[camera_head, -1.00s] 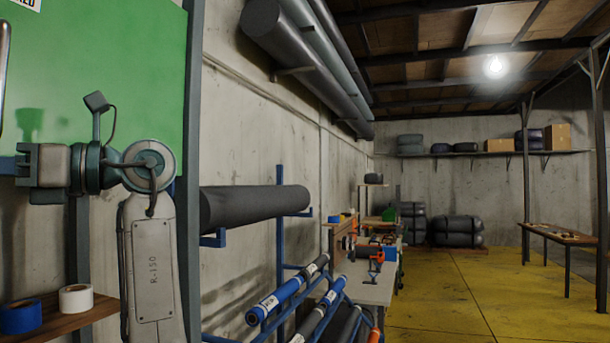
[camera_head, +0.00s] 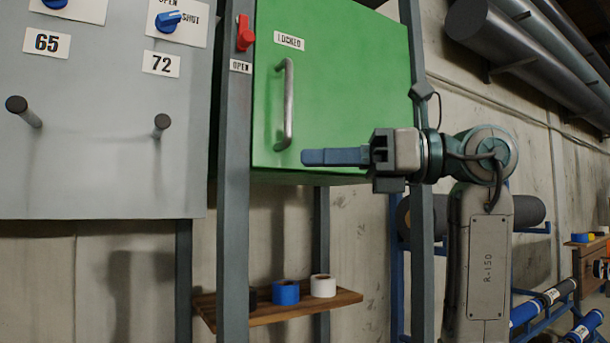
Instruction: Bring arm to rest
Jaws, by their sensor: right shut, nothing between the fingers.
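My right arm (camera_head: 487,265) comes in at the right of the head view. Its forearm stands upright and the wrist bends to the left. My right gripper (camera_head: 306,157) points left with its blue-grey fingers together and nothing between them. It shows in front of the lower part of the green cabinet door (camera_head: 350,70), just right of the door's metal handle (camera_head: 286,105) in the picture; I see no contact with the handle. My left gripper is out of view.
A grey panel (camera_head: 90,190) with pegs and blue knobs (camera_head: 168,20) is at the left. A red switch (camera_head: 245,33) sits on the grey post. Below, a wooden shelf (camera_head: 345,299) holds tape rolls (camera_head: 285,292). Blue racks with rolls (camera_head: 583,325) stand at the lower right.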

